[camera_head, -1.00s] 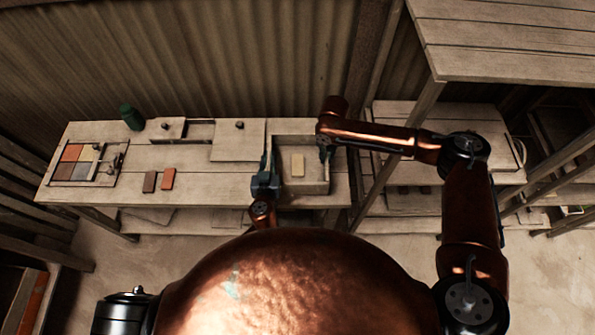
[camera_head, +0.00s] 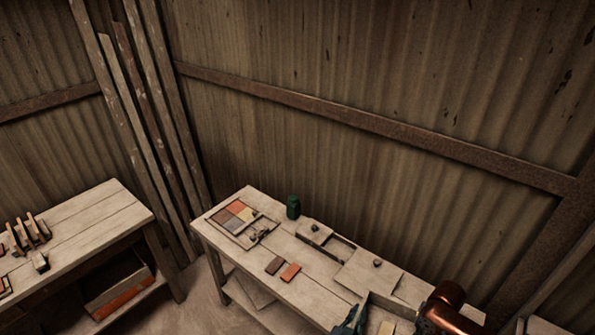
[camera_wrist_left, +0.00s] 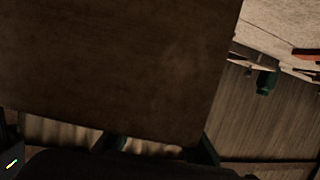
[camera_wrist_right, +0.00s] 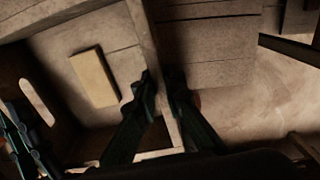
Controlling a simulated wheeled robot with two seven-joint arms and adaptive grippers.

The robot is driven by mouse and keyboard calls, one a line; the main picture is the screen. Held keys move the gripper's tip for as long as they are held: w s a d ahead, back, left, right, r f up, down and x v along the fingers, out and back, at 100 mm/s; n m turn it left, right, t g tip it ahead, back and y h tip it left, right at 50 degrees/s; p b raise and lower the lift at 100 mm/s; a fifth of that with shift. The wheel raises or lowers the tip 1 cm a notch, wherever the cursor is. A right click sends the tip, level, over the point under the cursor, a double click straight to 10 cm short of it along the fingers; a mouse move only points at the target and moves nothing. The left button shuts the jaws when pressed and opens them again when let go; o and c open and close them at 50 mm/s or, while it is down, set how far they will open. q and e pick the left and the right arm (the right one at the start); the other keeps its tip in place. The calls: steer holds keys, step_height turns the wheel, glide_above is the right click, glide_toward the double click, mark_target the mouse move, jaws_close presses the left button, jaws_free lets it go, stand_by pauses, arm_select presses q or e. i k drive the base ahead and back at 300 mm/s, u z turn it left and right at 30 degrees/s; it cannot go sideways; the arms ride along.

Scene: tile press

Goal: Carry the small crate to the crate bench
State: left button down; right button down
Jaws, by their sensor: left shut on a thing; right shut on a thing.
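The small crate (camera_head: 392,304), a pale wooden open box, is at the bottom edge of the head view, partly cut off. A tan block (camera_wrist_right: 95,78) lies inside it. My left gripper (camera_head: 350,322) is shut on the crate's left side. In the left wrist view a dark crate wall (camera_wrist_left: 110,65) fills most of the picture. My right gripper (camera_wrist_right: 162,82) is shut on the opposite crate wall (camera_wrist_right: 143,30). I cannot tell whether the crate is lifted off the bench. Which bench is the crate bench is not clear here.
The long work bench (camera_head: 240,272) holds a tile tray (camera_head: 238,218), a green bottle (camera_head: 293,206), two small tiles (camera_head: 290,272) and a lidded box (camera_head: 369,271). Another bench (camera_head: 95,225) with upright pieces stands at the left. Corrugated walls close off the back.

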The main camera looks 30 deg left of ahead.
mark_target(90, 229)
steer(key=u, duration=0.4)
steer(key=k, duration=0.5)
steer(key=u, duration=0.8)
steer(key=i, duration=0.8)
steer(key=u, duration=0.9)
steer(key=i, duration=1)
steer(key=u, duration=0.6)
steer(key=i, duration=1.55)
